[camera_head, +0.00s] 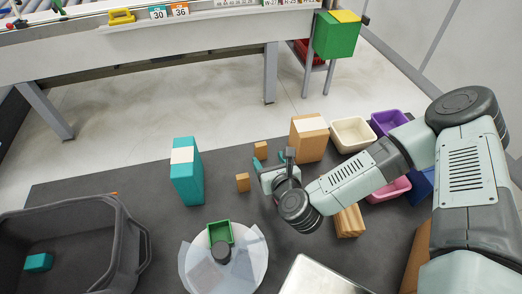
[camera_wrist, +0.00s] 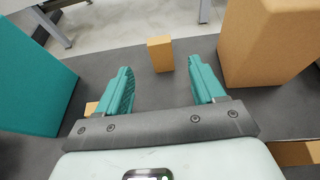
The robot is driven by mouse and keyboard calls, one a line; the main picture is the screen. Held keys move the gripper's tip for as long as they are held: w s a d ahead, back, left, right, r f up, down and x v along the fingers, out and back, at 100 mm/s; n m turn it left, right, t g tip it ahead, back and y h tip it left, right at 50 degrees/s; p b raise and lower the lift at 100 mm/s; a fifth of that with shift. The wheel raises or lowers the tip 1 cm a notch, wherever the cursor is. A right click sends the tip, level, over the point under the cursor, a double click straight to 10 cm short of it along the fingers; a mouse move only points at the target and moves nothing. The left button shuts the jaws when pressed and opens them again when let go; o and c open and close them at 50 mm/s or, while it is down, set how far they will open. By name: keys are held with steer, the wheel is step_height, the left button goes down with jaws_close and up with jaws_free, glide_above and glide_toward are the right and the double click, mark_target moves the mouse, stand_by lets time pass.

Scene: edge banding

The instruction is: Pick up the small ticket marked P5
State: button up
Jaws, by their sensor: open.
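No ticket with a readable P5 shows in either view. A white label (camera_head: 182,155) lies on top of the teal box (camera_head: 187,186), and another pale label (camera_head: 310,125) lies on the tall cardboard box (camera_head: 308,145); no marking can be read on them. My gripper (camera_head: 270,160) is over the dark mat between these two boxes. In the wrist view my gripper (camera_wrist: 160,70) has its teal fingers apart with nothing held. A small cardboard block (camera_wrist: 160,54) stands beyond the fingertips, apart from them.
A second small block (camera_head: 243,182) stands left of my gripper. A round white plate (camera_head: 257,277) holds a green tray (camera_head: 220,232). A dark crate (camera_head: 128,222) is at left. Cream (camera_head: 352,134), purple (camera_head: 388,121) and pink (camera_head: 391,190) bins stand right.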

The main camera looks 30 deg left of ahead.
mark_target(262, 148)
steer(key=x, duration=1)
steer(key=shift+w+f, duration=0.1)
steer(key=shift+w, duration=0.1)
steer(key=shift+c, duration=0.5)
steer(key=c, duration=0.9)
